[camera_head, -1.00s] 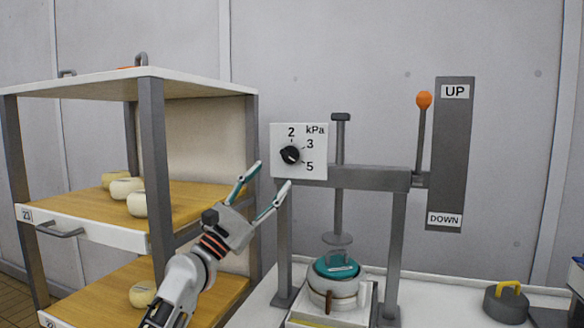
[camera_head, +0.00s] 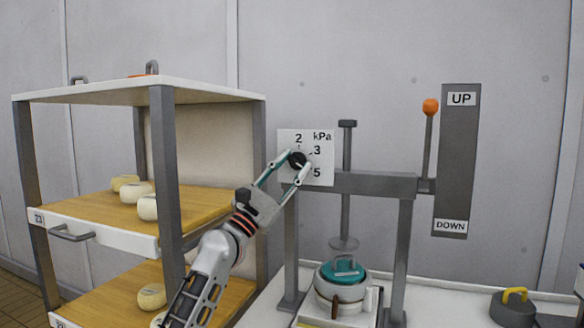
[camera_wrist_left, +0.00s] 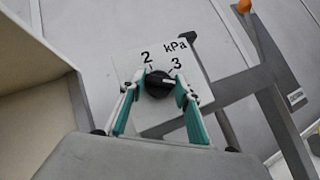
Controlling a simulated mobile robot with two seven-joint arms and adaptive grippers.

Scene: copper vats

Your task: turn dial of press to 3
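The press (camera_head: 372,184) has a white dial plate (camera_head: 322,180) marked 2, 3, 5 and kPa. Its round black dial (camera_head: 297,160) is partly hidden by my fingers in the head view. In the left wrist view the dial (camera_wrist_left: 158,84) shows between my fingertips, with the 2 and 3 above it; its exact setting is hard to read. My left gripper (camera_head: 297,158) has one finger on each side of the dial, partly closed, with what looks like a small gap. It also shows in the left wrist view (camera_wrist_left: 160,85). My right gripper is not in view.
A shelf rack (camera_head: 163,180) with several pale cheeses stands at left, close to my left arm. A lever with an orange knob (camera_head: 430,107) stands beside the UP/DOWN board (camera_head: 456,160). A pot with a teal lid (camera_head: 342,272) sits under the press.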

